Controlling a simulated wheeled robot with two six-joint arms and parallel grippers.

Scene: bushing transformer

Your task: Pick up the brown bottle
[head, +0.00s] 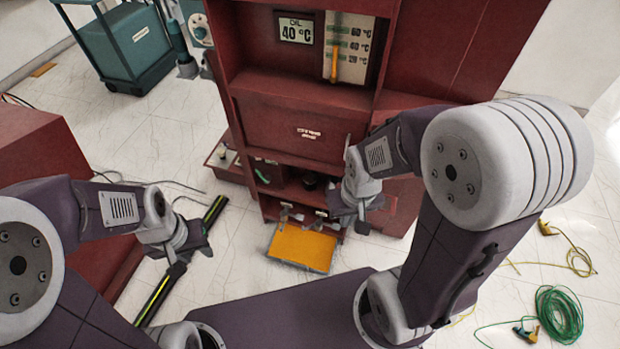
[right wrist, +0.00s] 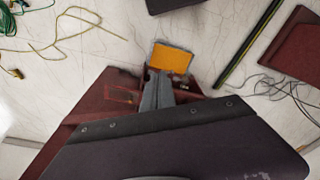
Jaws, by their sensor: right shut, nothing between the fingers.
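I cannot make out a brown bottle for certain. A small dark round object (head: 310,182) sits on the low shelf of the red transformer cabinet (head: 290,130) in the head view; it is too small to identify. My right gripper (head: 361,226) is in front of the cabinet's lower right side, shut and empty. Its closed fingers also show in the right wrist view (right wrist: 157,92), pointing toward the cabinet's base. My left gripper (head: 192,246) hangs empty to the left of the cabinet, above the floor; its finger gap is unclear.
A yellow-orange panel (head: 302,246) is at the cabinet's foot. A black and yellow-green bar (head: 160,294) lies on the floor at left, near a red block (head: 40,150). A green cable coil (head: 558,314) and yellow cable (head: 577,258) lie at right. A teal case (head: 125,45) stands behind.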

